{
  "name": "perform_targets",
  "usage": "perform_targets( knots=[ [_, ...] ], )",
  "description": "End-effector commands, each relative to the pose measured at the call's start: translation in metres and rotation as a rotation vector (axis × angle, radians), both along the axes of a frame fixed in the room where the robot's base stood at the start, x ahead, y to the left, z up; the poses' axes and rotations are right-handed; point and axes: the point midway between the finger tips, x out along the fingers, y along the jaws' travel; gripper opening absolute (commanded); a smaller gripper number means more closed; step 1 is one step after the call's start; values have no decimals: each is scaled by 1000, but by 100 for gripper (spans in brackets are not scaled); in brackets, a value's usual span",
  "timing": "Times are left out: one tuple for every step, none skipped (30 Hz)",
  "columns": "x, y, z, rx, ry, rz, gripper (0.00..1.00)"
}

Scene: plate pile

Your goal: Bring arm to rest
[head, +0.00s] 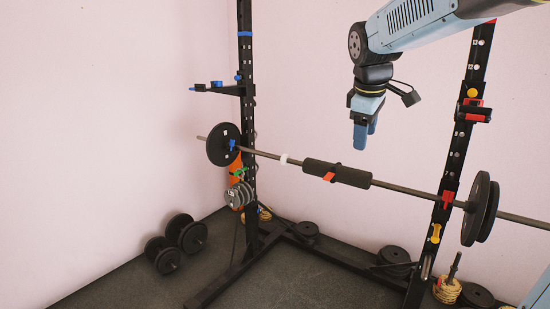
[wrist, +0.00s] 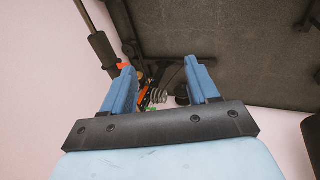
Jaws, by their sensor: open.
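My gripper (head: 364,127) hangs from my blue-grey arm at the upper right of the head view, fingers pointing down. It is in free air above the barbell (head: 400,188), apart from it and from the rack. In the wrist view my gripper's two blue fingers (wrist: 165,92) stand apart with nothing held between them. Beyond the gap, small and far off, grey plates (wrist: 158,96) show near the foot of the rack.
A black rack (head: 247,130) holds the barbell, with a black pad (head: 337,173) at its middle and weight plates (head: 223,145) at both ends. Dumbbells (head: 168,258) lie on the dark floor (head: 290,285) at left. More plates (head: 394,255) lie along the wall.

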Motion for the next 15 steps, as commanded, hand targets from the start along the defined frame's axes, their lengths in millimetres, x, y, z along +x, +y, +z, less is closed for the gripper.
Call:
perform_targets(
  knots=[
    [-18, -3, -1, 24, -18, -52, 60],
    [-27, -4, -3, 40, -28, -86, 60],
    [-39, -5, -5, 62, -40, -132, 60],
    [-48, -6, -7, 80, -48, -165, 60],
    [-57, -8, -10, 98, -57, -199, 60],
    [-69, -9, -13, 122, -70, -243, 60],
    [-78, -11, -15, 140, -79, -277, 60],
    [-87, -12, -18, 158, -87, -311, 60],
    [-98, -13, -23, 184, -97, -355, 60],
    [-107, -14, -26, 204, -105, -389, 60],
    [-115, -15, -29, 224, -114, -421, 60],
    [-126, -16, -34, 251, -123, -466, 60],
    [-135, -17, -38, 272, -131, -499, 60],
    [-143, -18, -42, 292, -138, -531, 60],
    [-154, -19, -48, 321, -146, -574, 60]
  ],
)
